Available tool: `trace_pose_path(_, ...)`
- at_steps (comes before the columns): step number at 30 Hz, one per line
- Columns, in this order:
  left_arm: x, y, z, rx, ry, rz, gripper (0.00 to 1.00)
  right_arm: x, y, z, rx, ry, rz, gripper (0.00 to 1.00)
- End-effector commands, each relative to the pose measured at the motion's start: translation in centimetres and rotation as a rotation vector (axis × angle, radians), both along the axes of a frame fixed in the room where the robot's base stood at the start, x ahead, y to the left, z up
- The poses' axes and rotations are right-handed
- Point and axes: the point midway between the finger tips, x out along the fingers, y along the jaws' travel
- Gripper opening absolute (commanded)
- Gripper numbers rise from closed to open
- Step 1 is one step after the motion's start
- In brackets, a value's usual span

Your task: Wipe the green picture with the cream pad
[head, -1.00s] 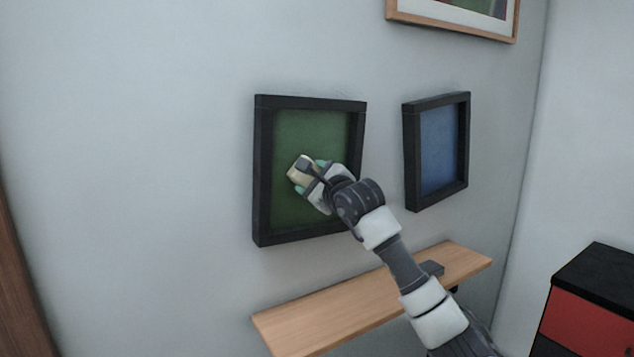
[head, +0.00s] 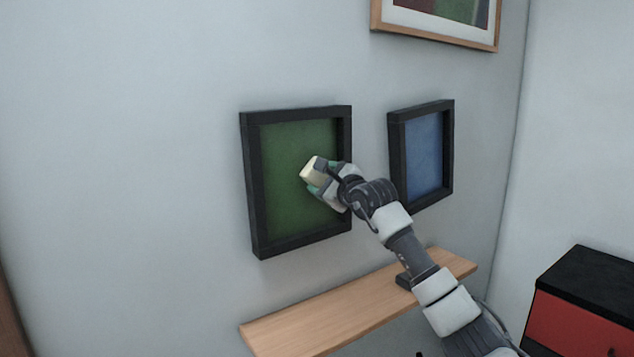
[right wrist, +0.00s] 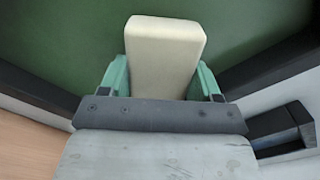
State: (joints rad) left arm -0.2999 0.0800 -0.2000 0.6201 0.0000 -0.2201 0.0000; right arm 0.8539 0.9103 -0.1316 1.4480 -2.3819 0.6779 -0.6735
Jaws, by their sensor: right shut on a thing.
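The green picture (head: 285,195) hangs on the wall in a thick black frame, left of centre in the head view. My right gripper (head: 318,180) is shut on the cream pad (head: 312,168) in front of the picture's right half. In the right wrist view the cream pad (right wrist: 165,55) stands out between the two green fingertips, with the green picture (right wrist: 70,40) behind it. I cannot tell whether the pad touches the picture surface. My left gripper is not in view.
A blue picture (head: 424,155) in a black frame hangs to the right. A wood-framed picture (head: 440,38) hangs above. A red and black cabinet (head: 580,320) stands at lower right.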

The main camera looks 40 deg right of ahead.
Motion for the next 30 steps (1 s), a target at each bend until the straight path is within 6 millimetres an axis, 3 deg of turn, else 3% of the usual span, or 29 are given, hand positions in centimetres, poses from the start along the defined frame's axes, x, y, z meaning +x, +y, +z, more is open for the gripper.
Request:
trace_pose_path(5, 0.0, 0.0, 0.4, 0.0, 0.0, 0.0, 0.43, 0.0, -1.1, 0.1, 0.001, 0.002, -0.001, 0.44)
trace_pose_path(15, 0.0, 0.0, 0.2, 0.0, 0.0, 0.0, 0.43, -0.1, -1.2, 0.0, 0.001, 0.003, -0.002, 0.44)
trace_pose_path(25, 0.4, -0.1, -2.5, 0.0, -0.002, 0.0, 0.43, -3.0, -0.9, -0.3, -0.002, 0.0, -0.001, 0.44)
trace_pose_path(30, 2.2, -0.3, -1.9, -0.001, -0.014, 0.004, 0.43, -3.6, -0.8, 0.0, 0.001, 0.001, -0.001, 0.44)
